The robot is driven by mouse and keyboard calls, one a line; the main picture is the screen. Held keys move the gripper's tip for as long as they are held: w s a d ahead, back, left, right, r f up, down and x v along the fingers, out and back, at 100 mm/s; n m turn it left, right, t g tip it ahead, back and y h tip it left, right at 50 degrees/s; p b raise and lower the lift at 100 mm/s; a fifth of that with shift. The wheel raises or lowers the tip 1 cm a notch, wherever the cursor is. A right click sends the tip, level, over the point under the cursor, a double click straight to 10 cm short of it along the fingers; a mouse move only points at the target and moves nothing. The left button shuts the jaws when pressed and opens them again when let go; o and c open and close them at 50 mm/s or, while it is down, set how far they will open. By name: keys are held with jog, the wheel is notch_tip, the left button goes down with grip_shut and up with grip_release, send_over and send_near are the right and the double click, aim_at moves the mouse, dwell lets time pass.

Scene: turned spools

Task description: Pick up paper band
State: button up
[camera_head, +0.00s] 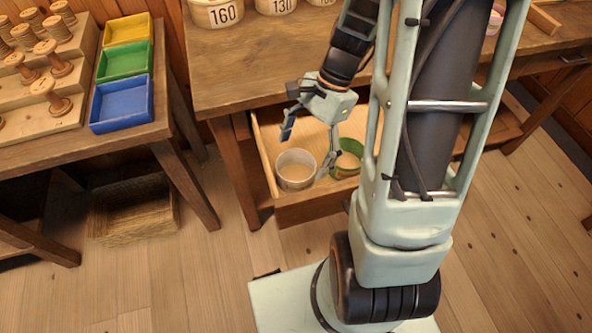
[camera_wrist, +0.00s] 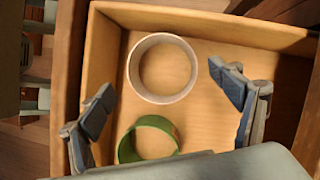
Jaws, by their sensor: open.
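Two open rings lie flat in a pulled-out wooden drawer (camera_head: 262,160). One is a white band (camera_head: 296,184), pale and paper-like; it also shows in the wrist view (camera_wrist: 164,98). The other is a green band (camera_head: 346,173), nearer my wrist in the wrist view (camera_wrist: 123,150). The frames do not settle which material each is. My gripper (camera_head: 307,152) is open and empty over the drawer. In the wrist view its spread fingers (camera_wrist: 162,85) flank the white band, one on each side, with gaps between. My palm covers the lower edge of that view.
The drawer walls (camera_wrist: 100,60) rise around both bands. The workbench top (camera_head: 235,75) overhangs the back of the drawer, with numbered tubs (camera_head: 217,14) on it. A side table on the left holds spools (camera_head: 50,97) and yellow, green and blue trays (camera_head: 121,103).

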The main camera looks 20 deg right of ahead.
jog(key=b+x, duration=0.1)
jog(key=x, duration=0.3)
jog(key=shift+w+a+f, duration=0.1)
jog(key=shift+a+f, duration=0.15)
jog(key=shift+f, duration=0.05)
jog(key=c, duration=0.8)
